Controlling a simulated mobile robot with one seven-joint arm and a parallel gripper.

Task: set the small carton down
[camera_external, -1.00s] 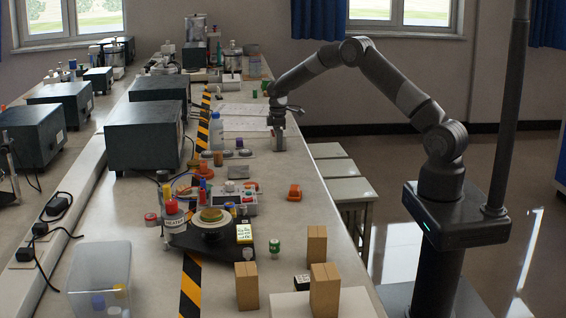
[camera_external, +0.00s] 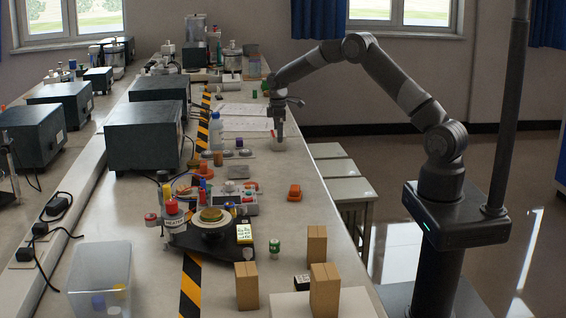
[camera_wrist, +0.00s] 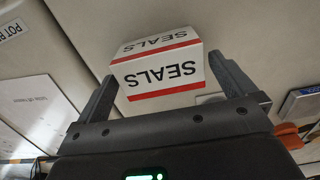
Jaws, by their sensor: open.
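The small carton is a white box with red stripes marked "SEALS". It stands on the bench (camera_external: 262,168) near its right edge, and its pale side (camera_external: 279,146) shows just under my gripper (camera_external: 279,133). In the wrist view the carton (camera_wrist: 158,72) lies ahead of my gripper (camera_wrist: 163,84), between the lines of the two fingers. The fingers are spread, with their tips close to the carton's sides. Whether either finger touches it I cannot tell.
An orange part (camera_external: 294,192) lies nearer on the bench. Papers (camera_external: 243,124) lie beyond and left. Stools (camera_external: 328,151) stand beside the bench's right edge.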

